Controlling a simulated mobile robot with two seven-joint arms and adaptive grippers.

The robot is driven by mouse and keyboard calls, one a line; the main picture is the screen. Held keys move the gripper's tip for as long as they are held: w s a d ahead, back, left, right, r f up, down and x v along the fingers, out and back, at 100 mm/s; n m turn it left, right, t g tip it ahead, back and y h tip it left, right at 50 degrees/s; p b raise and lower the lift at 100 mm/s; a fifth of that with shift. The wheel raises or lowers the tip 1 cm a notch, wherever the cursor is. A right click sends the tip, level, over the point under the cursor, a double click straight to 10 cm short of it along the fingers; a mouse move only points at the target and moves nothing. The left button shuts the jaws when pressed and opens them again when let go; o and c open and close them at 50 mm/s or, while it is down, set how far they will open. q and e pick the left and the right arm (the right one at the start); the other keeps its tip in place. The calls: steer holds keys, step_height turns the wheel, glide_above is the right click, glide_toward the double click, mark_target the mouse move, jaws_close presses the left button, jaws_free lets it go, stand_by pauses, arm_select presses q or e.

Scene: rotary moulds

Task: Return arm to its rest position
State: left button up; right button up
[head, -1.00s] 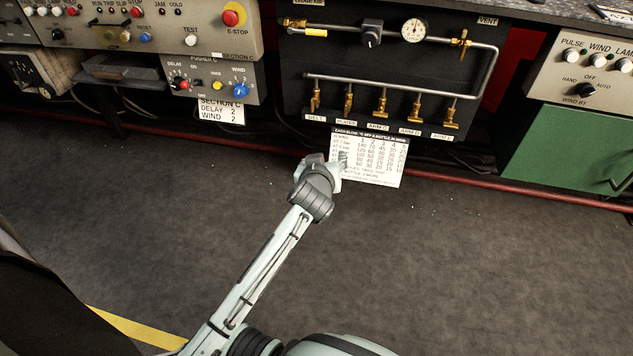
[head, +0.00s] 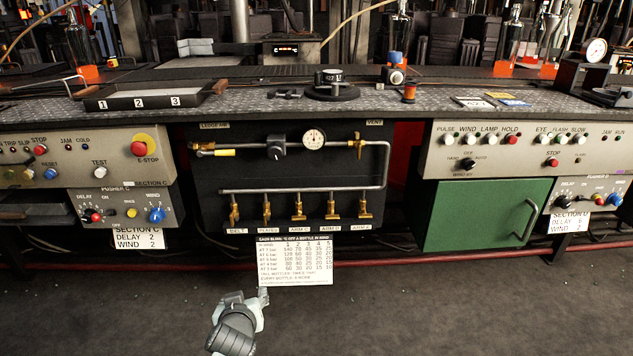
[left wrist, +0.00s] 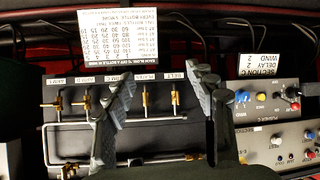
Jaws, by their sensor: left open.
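My left gripper (head: 246,298) is low in the head view, below and left of the printed bottle-count card (head: 295,262). Its fingers are small there and touch nothing that I can see. In the left wrist view, the two dark fingers of my left gripper (left wrist: 165,80) stand apart with nothing between them. Behind them are the black valve panel (left wrist: 75,125) and its brass valves, upside down. My right gripper is in neither view.
The valve panel (head: 290,205) hangs under the bench (head: 230,112). A control box (head: 85,155) is on the left, and a green door (head: 480,212) on the right. A red pipe (head: 400,262) runs low. Grey floor (head: 450,315) in front is clear.

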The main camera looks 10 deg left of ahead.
arm_select(q)
steer(key=s+a+f+m+g+h, duration=0.1)
steer(key=s+f+m+g, duration=0.2)
steer(key=s, duration=1)
steer(key=s+a+f+m+g+h+p, duration=0.1)
steer(key=s+f+m+g, duration=0.3)
steer(key=s+f, duration=0.4)
steer(key=s, duration=0.4)
steer(key=shift+s+a+f+g, duration=0.15)
steer(key=shift+s+f+g, duration=0.05)
steer(key=shift+s+g, duration=0.15)
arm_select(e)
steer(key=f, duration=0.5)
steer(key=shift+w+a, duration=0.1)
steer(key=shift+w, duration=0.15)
arm_select(q)
steer(key=shift+w, duration=0.15)
stand_by(1.2)
